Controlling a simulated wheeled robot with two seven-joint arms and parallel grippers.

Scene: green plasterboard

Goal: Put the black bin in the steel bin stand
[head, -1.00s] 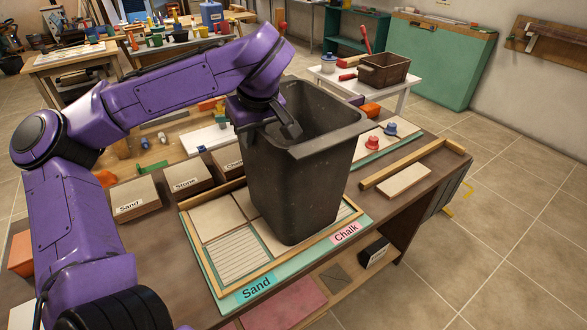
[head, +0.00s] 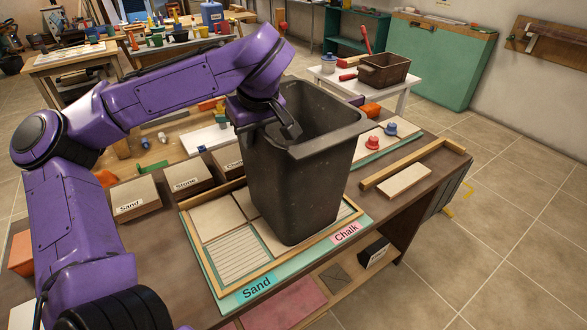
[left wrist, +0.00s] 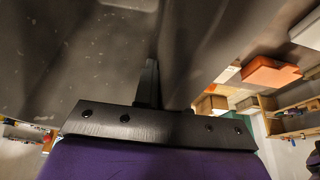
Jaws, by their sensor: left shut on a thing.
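The black bin (head: 297,185) is upright over the framed tile board (head: 215,222) on the brown workbench. Whether its base rests on the board or hangs just above it, I cannot tell. My left gripper (head: 287,124) is shut on the bin's left rim, with one dark finger showing inside the opening. In the left wrist view, the bin's dark wall (left wrist: 75,50) fills much of the picture beyond the gripper (left wrist: 149,85). My right gripper is out of view. I cannot make out a steel bin stand in these views.
Labelled blocks (head: 133,198) lie left of the bin. Red and blue knobs (head: 373,143) and a wooden rail (head: 415,163) lie to its right. A white side table (head: 398,88) with a brown crate (head: 383,70) stands behind. The tiled floor (head: 500,245) at right is clear.

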